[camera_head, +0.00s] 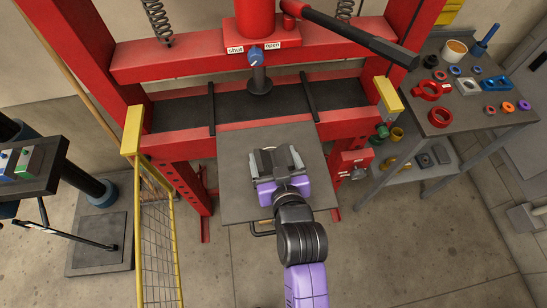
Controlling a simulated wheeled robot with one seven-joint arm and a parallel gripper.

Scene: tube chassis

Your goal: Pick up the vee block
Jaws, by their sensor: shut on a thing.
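My gripper (277,158) reaches over the grey plate (240,205) in front of the red press. Its two light fingers are on the left and right sides of a dark grey block, the vee block (275,160), and are shut on it. The block's lower end is partly hidden by my purple gripper body. From this overhead angle I cannot tell whether the block touches the plate or is held just above it.
The red press frame (205,62) stands behind, with a ram (260,80) and a long lever (345,35). A yellow mesh guard (155,235) is at left. A side table (460,105) with rings and parts stands at right. Open floor lies in front.

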